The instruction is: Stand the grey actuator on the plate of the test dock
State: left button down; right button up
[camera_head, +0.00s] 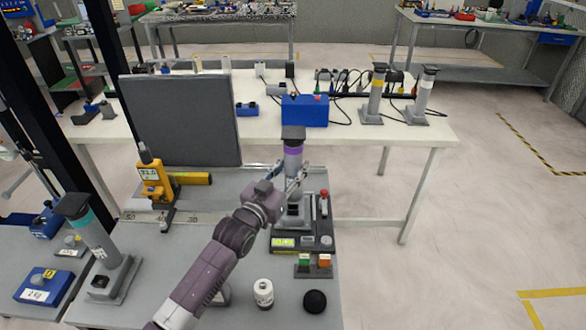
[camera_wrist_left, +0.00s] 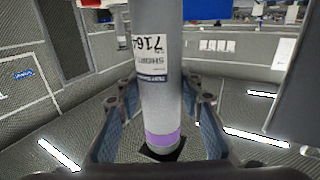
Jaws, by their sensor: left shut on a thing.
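The grey actuator (camera_head: 293,160) has a black cap and a purple band, and it is upright above the test dock. In the left wrist view the actuator (camera_wrist_left: 158,95) shows a printed label and the purple band between the two fingers. My left gripper (camera_head: 292,182) is shut on the actuator; it also shows in the left wrist view (camera_wrist_left: 160,120). The test dock (camera_head: 318,243) is dark, with a lit green display and a red knob. The gripper hides part of the actuator's lower end, and I cannot tell whether it touches the dock's plate. My right gripper is not in view.
A dark upright panel (camera_head: 182,120) stands left of the dock. A yellow device (camera_head: 154,182) stands before it. A blue box (camera_head: 304,111) is behind.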

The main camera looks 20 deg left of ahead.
pick_arm(q)
jog(key=shift+f, duration=0.25)
jog(key=c, duration=1.3)
grip_release()
jog(key=shift+f, duration=0.2)
jog(key=shift+r, duration=0.1)
jog(key=shift+s, duration=0.2)
jog(key=s, duration=0.3)
jog(key=s+a+b, duration=0.1)
jog(key=s, duration=0.3)
jog(key=s+a, duration=0.1)
jog(key=s, duration=0.3)
jog(key=shift+s+a, duration=0.15)
jog(key=shift+s, duration=0.1)
jog(key=shift+r, duration=0.1)
